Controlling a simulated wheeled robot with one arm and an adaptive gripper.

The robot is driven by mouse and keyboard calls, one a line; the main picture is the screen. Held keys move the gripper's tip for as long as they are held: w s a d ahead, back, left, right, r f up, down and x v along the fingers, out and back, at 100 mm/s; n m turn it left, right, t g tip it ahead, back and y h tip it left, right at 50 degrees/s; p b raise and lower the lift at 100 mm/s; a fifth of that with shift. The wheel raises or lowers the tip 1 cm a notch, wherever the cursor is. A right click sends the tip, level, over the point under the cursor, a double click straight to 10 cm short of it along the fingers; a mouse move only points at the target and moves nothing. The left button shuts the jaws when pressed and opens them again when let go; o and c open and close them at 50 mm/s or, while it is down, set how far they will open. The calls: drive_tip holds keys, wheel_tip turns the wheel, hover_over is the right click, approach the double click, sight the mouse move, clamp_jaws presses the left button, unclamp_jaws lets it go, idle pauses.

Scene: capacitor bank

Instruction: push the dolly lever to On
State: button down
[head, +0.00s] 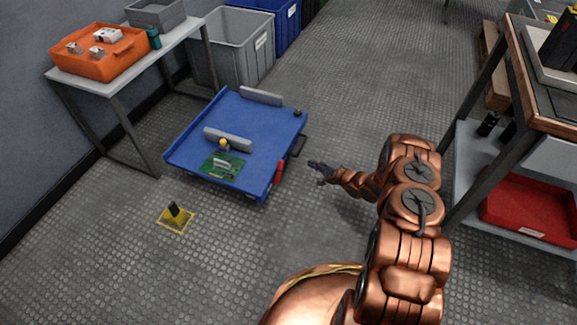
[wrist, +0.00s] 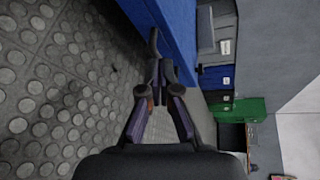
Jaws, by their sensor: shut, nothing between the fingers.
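The blue dolly (head: 262,125) stands on the floor left of my arm. A dark lever-like part (head: 299,146) sticks out from its right side, and a red part (head: 279,172) sits on the same side nearer the front corner. I cannot read any On mark, nor tell the lever's setting. My gripper (head: 318,165) is shut and empty, low over the floor just right of the dolly, apart from it in the head view. In the wrist view, the closed fingers (wrist: 158,75) point along the dolly's blue side (wrist: 178,35), with a dark part (wrist: 153,40) just beyond the tips.
The dolly carries a green circuit board (head: 222,166) and grey bars. A table with an orange tray (head: 100,58) is at left; a workbench with a red bin (head: 530,210) is at right.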

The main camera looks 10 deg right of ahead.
sight(279, 172)
drive_tip(key=s+a, duration=0.1)
drive_tip(key=s+a+f+m+y, duration=0.1)
drive_tip(key=shift+s+f+t, duration=0.2)
drive_tip(key=shift+s+t, duration=0.1)
drive_tip(key=b+x, duration=0.3)
drive_tip(key=x, duration=0.7)
drive_tip(key=shift+s, duration=0.1)
drive_tip(key=shift+s+a+r+b, duration=0.45)
drive_tip(key=shift+s+a+r, duration=0.1)
drive_tip(key=shift+s, duration=0.1)
drive_tip(key=shift+s+a+r+b, duration=0.4)
drive_tip(key=shift+s+a+r, duration=0.1)
drive_tip(key=shift+s, duration=0.2)
drive_tip(key=shift+s+r, duration=0.1)
drive_tip(key=shift+s, duration=0.05)
